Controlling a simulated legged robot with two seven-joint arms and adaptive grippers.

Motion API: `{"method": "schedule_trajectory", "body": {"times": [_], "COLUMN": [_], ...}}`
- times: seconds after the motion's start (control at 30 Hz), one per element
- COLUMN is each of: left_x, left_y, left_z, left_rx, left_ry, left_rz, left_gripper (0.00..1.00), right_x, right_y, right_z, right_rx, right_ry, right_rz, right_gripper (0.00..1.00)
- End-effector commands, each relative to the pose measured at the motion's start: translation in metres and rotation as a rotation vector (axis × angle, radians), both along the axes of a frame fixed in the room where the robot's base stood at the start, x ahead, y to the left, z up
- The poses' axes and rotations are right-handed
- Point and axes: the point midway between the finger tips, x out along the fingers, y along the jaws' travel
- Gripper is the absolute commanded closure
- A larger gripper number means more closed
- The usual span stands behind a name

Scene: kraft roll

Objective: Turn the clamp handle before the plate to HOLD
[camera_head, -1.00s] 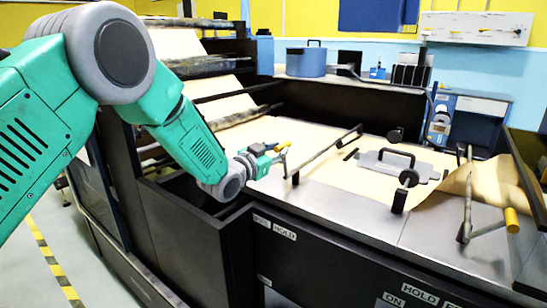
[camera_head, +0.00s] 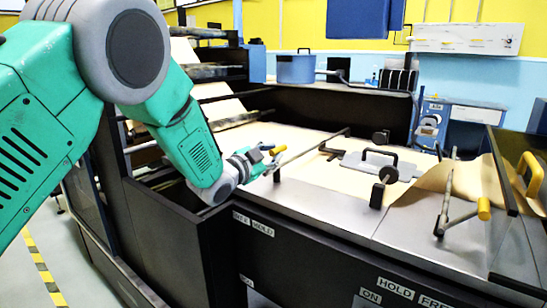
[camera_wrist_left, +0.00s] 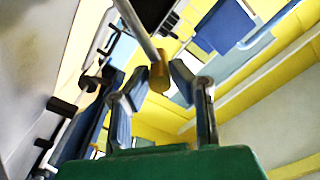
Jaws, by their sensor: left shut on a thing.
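The clamp handle before the plate has a yellow grip (camera_head: 278,150) above the bench's near edge, beside the long clamp bar (camera_head: 315,150). My left gripper (camera_head: 268,156) is shut on this grip. In the left wrist view the yellow grip (camera_wrist_left: 159,78) on its metal rod sits between the fingertips (camera_wrist_left: 158,82). The grey plate (camera_head: 362,166) with a black handle lies on the brown paper, right of the gripper. FREE and HOLD labels (camera_head: 253,224) are on the dark front panel below this clamp. My right gripper is not in view.
A second clamp with a yellow grip (camera_head: 484,208) stands to the right, by the curled paper (camera_head: 450,185). HOLD and FREE labels (camera_head: 400,289) are below it. A black post with a round knob (camera_head: 383,182) stands before the plate. A blue pot (camera_head: 296,69) stands behind.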

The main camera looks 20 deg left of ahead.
Motion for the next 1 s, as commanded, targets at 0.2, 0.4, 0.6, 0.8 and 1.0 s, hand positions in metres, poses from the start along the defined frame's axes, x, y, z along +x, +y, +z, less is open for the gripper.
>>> {"method": "schedule_trajectory", "body": {"times": [0.2,0.4,0.6,0.8,1.0], "left_x": [-0.0018,-0.0020,-0.0020,-0.0012,-0.0080], "left_y": [-0.0005,-0.0022,-0.0027,-0.0021,0.0011], "left_z": [-0.0082,-0.0093,-0.0102,-0.0079,-0.0066], "left_rx": [0.004,0.004,0.003,0.003,0.002], "left_ry": [0.018,0.020,0.021,0.016,0.014], "left_rz": [0.005,0.002,0.001,0.002,0.003], "left_gripper": [1.00,1.00,0.62,0.62,0.62], "right_x": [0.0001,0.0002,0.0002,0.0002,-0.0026], "right_y": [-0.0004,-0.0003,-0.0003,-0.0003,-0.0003], "right_z": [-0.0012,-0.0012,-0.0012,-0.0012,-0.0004], "right_rx": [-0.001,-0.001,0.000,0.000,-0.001], "right_ry": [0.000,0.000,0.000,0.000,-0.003], "right_rz": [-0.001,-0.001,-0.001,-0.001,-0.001], "right_gripper": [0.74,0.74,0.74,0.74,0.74]}}
